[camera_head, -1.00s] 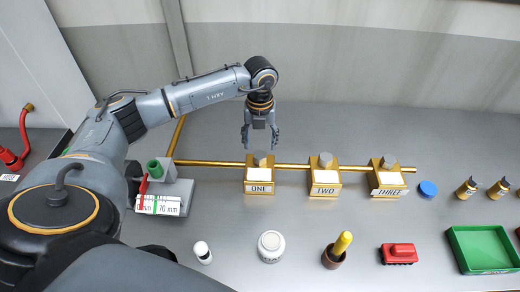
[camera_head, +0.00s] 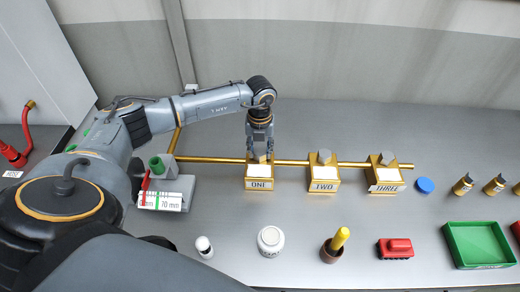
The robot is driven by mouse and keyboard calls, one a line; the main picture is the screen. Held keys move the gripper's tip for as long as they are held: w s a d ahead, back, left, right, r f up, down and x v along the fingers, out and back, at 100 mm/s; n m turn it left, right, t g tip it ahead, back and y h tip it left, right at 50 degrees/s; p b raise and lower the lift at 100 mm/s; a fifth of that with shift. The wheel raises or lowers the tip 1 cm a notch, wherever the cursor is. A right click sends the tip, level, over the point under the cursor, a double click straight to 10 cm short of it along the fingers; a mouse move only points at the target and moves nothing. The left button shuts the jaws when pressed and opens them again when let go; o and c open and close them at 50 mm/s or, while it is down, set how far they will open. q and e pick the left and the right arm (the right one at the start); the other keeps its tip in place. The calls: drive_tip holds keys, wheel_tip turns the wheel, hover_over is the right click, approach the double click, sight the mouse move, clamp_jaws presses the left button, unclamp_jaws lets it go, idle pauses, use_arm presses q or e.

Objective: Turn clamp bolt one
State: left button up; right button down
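The clamp labelled ONE (camera_head: 259,183) is a gold block on the brass rail (camera_head: 215,159), with a grey bolt head (camera_head: 260,158) on top. My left gripper (camera_head: 260,153) points down from above, its fingers on either side of the bolt head. The fingers look close around it, but I cannot tell whether they touch it. The clamps labelled TWO (camera_head: 323,186) and THREE (camera_head: 384,187) stand to the right on the same rail, each with a grey bolt head. My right gripper is out of view.
A gauge block marked 70 mm (camera_head: 173,201) stands left of the clamps.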

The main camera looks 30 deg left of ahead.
use_arm(q)
drive_tip(key=shift+f+m+b, duration=0.2)
drive_tip(key=shift+m+b, duration=1)
drive_tip(key=shift+b, duration=0.2)
drive_tip(key=m+b, duration=0.3)
drive_tip(key=shift+m, duration=0.3)
drive_tip(key=m+b, duration=0.3)
drive_tip(key=shift+r+m+b, duration=0.15)
drive_tip(key=shift+m+b, duration=0.65)
drive_tip(key=shift+m, duration=0.6)
drive_tip(key=shift+r+m, duration=0.1)
drive_tip(key=shift+m, duration=0.2)
drive_tip(key=o, duration=1.2)
drive_tip(key=shift+c, duration=0.2)
